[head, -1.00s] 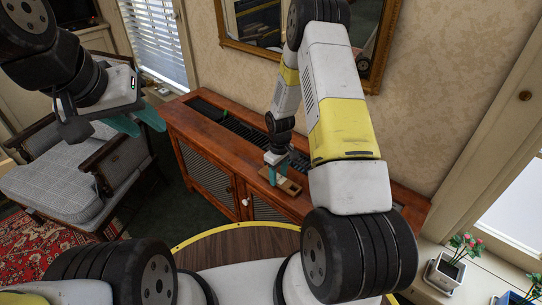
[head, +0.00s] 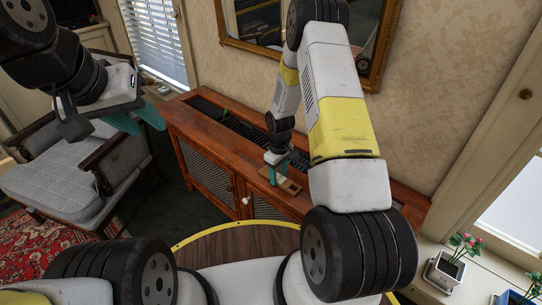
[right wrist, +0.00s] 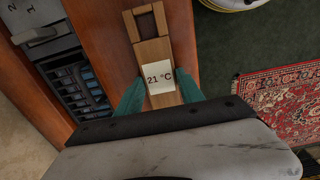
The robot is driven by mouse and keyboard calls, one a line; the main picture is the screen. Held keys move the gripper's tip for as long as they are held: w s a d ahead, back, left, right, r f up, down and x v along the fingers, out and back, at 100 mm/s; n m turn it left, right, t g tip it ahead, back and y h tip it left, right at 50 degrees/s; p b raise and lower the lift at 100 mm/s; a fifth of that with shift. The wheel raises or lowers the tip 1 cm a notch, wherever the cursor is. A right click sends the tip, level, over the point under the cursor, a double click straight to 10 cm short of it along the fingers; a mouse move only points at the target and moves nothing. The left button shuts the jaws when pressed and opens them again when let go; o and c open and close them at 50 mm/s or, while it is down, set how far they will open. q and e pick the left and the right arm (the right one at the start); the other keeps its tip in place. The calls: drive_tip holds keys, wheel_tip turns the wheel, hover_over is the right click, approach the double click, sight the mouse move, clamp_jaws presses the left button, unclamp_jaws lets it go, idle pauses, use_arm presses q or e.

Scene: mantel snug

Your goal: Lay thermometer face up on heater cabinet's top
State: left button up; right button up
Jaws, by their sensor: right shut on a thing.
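The thermometer is a long wooden piece (right wrist: 152,50) with a white "21 °C" panel and a square opening at its far end. Its readable face is toward the right wrist camera. My right gripper (right wrist: 160,93) is shut on it, one teal finger on each side. In the head view the thermometer (head: 289,184) lies flat at the front part of the reddish wooden heater cabinet's top (head: 190,124). I cannot tell whether it touches the top or hangs just above. My left gripper (head: 138,121) is open and empty, in the air left of the cabinet.
A dark slatted grille (head: 236,128) runs along the back of the cabinet top. The top left of the thermometer is mostly clear. A framed mirror (head: 270,25) hangs behind.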

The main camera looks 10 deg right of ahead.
drive_tip(key=o, duration=1.5)
drive_tip(key=shift+c, duration=0.2)
drive_tip(key=shift+r, duration=0.1)
wheel_tip(320, 180, up, 8)
drive_tip(key=shift+f, duration=0.2)
